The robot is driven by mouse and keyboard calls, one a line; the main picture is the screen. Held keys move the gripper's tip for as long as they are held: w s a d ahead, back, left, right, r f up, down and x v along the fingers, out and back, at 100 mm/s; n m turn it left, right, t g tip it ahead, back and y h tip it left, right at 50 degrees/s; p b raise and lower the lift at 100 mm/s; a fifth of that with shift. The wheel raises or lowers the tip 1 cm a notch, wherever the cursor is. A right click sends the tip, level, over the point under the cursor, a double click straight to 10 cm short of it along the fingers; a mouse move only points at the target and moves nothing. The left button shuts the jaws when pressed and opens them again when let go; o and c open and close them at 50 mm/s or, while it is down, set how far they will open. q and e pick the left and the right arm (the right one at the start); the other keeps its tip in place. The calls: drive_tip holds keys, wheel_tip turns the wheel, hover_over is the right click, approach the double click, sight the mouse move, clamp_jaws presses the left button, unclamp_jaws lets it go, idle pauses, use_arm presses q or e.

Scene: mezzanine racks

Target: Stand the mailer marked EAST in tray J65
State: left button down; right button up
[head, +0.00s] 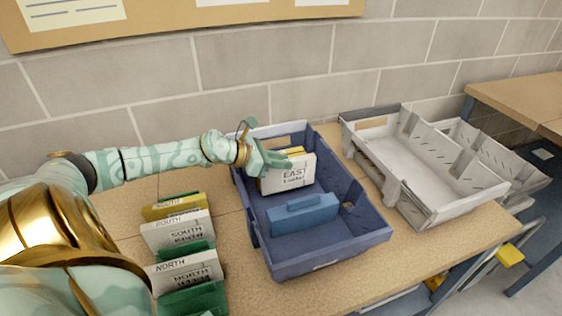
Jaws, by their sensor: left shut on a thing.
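The white mailer marked EAST (288,177) is upright, within the outline of the blue tray (322,265) near its back end. My left gripper (268,162) is shut on it at its upper left edge. I cannot tell whether the mailer's lower edge touches the tray floor. A bit of yellow (295,151) shows just behind the mailer's top. No J65 label is readable on any tray. My right gripper is not in view.
A blue divider or block (303,214) stands in the front half of the blue tray. A grey tray (427,219) stands to the right, looking empty. Several mailers marked SOUTH (177,232) and NORTH (187,270) stand in a row at left. A brick wall (260,60) rises behind.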

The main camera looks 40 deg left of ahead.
use_arm(q)
drive_tip(key=shift+f+b, duration=0.4)
drive_tip(key=shift+f, duration=0.2)
drive_tip(key=c, duration=1.3)
unclamp_jaws()
drive_tip(key=shift+r+p, duration=0.3)
drive_tip(key=shift+r, duration=0.1)
drive_tip(key=p+v, duration=0.6)
drive_tip(key=v, duration=0.6)
drive_tip(key=shift+r, duration=0.2)
